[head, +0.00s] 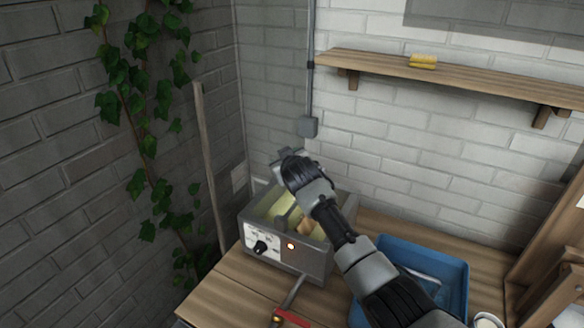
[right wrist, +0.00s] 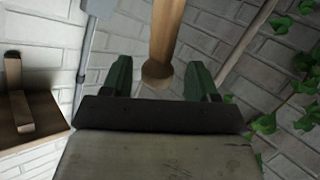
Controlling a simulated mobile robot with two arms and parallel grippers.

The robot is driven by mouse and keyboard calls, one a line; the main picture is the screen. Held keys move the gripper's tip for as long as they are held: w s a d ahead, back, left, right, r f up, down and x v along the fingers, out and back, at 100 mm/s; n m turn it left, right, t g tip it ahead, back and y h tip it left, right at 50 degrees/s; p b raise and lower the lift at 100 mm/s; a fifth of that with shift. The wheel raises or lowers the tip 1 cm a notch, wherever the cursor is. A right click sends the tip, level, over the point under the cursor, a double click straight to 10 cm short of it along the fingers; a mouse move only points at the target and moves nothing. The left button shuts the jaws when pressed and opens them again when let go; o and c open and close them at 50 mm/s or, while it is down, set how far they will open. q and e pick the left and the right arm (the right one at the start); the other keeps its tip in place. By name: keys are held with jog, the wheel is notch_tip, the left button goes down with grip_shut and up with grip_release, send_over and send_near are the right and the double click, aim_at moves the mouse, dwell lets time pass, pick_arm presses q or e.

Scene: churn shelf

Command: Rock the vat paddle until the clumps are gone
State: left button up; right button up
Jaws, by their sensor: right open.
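The vat (head: 318,262) is a grey metal box on the wooden bench, with a dial and a lit orange lamp on its front. Yellowish contents (head: 283,205) show inside; I cannot make out clumps. A tan wooden piece, seemingly the paddle (head: 305,228), shows in the vat, partly hidden by my right arm. My right gripper (head: 284,163) is above the vat's back. In the right wrist view my right gripper (right wrist: 158,88) is open, and the round end of a wooden handle (right wrist: 165,40) appears between its green fingers; contact cannot be told. My left gripper is out of view.
A blue crate (head: 459,276) stands on the bench right of the vat, partly behind my arm. A red-handled tap (head: 290,318) is at the vat's front. A wooden pole (head: 208,150) leans at left near ivy. A wall shelf (head: 480,78) holds a yellow item (head: 423,61).

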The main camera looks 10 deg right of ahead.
jog(key=b+v, duration=0.1)
jog(key=v, duration=0.8)
jog(key=shift+w+f, duration=0.1)
